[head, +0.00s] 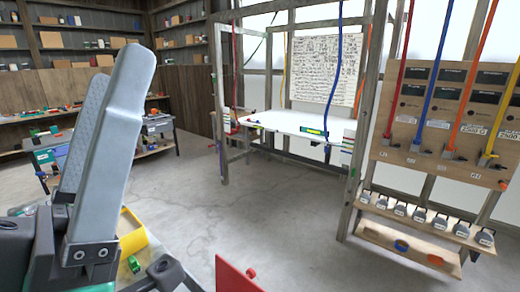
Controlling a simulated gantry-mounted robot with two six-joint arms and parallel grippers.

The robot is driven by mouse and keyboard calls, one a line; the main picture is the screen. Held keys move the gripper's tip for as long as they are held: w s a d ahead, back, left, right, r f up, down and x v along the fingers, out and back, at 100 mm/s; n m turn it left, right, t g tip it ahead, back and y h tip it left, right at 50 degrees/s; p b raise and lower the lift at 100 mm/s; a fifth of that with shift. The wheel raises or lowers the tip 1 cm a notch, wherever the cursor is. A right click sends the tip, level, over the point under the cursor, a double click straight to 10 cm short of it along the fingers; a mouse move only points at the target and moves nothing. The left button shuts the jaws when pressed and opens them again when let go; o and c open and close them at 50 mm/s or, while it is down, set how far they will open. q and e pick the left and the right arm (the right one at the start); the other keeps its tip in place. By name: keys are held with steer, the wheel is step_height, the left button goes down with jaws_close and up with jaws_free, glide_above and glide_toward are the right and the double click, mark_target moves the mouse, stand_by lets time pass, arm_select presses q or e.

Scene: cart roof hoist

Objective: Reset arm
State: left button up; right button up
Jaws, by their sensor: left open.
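My left gripper (116,76) rises large and close at the left of the head view, its two grey fingers pointing up and slightly right. It is open and I see nothing between the fingers. My right gripper is not in view. The gripper hides part of the workbench and wall behind it.
A wooden frame (219,100) with hanging coloured straps holds a white roof panel (290,122) at mid height. A strap board (437,120) stands right, above a shelf (425,218) of several grey weights. A red panel (238,278) is at the bottom. The concrete floor between is clear.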

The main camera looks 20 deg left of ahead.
arm_select(q)
steer(key=w+d+f+m+g+h, duration=0.1)
steer(key=w+f+m+g+h, duration=0.1)
steer(key=w+f+m, duration=0.15)
step_height(320, 180, up, 30)
steer(key=m+p, duration=0.1)
steer(key=p, duration=2.8)
steer(key=shift+w+f+g, duration=0.25)
steer(key=shift+g, duration=0.05)
steer(key=shift+f, duration=0.1)
steer(key=shift+s+y, duration=0.1)
steer(key=shift+y, duration=0.2)
